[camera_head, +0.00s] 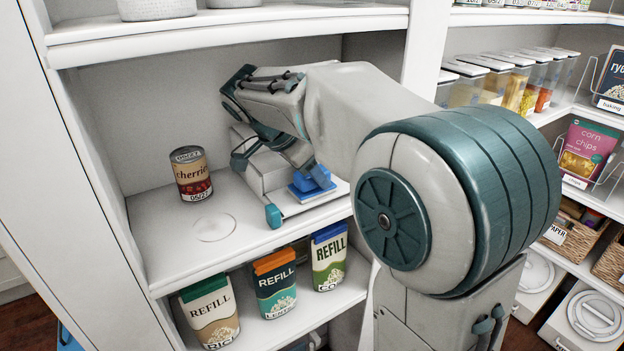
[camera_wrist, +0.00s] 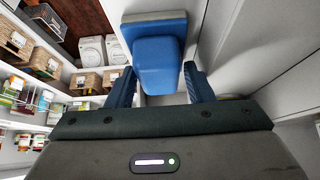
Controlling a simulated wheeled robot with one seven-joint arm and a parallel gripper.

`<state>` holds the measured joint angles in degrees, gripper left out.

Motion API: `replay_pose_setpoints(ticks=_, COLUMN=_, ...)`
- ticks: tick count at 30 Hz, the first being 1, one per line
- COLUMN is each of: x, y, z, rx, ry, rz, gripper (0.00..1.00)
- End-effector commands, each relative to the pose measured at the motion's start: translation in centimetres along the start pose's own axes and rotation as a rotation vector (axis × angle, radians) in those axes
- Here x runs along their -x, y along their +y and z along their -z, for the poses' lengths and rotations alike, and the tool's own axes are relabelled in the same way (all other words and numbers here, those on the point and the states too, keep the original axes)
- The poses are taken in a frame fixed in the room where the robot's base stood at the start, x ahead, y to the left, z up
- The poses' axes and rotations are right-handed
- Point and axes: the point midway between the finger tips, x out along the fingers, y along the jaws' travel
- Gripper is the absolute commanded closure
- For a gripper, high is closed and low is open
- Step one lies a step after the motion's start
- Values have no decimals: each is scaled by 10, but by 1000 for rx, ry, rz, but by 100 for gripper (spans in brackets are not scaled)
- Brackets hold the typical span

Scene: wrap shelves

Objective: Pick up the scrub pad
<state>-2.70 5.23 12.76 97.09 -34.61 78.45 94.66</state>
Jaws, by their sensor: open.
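My gripper (camera_wrist: 160,80) is open, with one dark blue finger on each side of the handle's near end. A narrow gap shows beside the handle; I cannot tell how deep it sits between the fingers. In the head view, my arm reaches into the shelf bay and covers much of the gripper.
A cherries can (camera_head: 190,173) stands on the same shelf at left, with bare shelf (camera_head: 170,235) in front of it. Refill packs (camera_head: 275,284) stand on the shelf below. Side walls and the shelf above (camera_head: 225,38) enclose the bay.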

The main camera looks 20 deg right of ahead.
Motion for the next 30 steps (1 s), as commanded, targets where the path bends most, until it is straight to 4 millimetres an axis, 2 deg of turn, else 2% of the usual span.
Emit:
replay_pose_setpoints(ticks=6, x=-1, y=0, z=0, rx=-1, ry=0, rz=0, gripper=53)
replay_pose_setpoints(ticks=7, x=-1, y=0, z=0, rx=-1, ry=0, rz=0, gripper=55)
replay_pose_setpoints(ticks=10, x=-1, y=0, z=0, rx=-1, ry=0, rz=0, gripper=83)
replay_pose_setpoints(ticks=11, x=-1, y=0, z=0, rx=-1, ry=0, rz=0, gripper=87)
replay_pose_setpoints(ticks=13, x=-1, y=0, z=0, rx=-1, ry=0, rz=1, gripper=87)
replay_pose_setpoints(ticks=14, x=-1, y=0, z=0, rx=-1, ry=0, rz=1, gripper=91)
replay_pose_setpoints(ticks=23, x=2, y=0, z=2, rx=-2, ry=1, rz=2, gripper=91)
replay_pose_setpoints(ticks=30, x=21, y=-1, z=14, rx=-4, ry=1, rz=4, gripper=91)
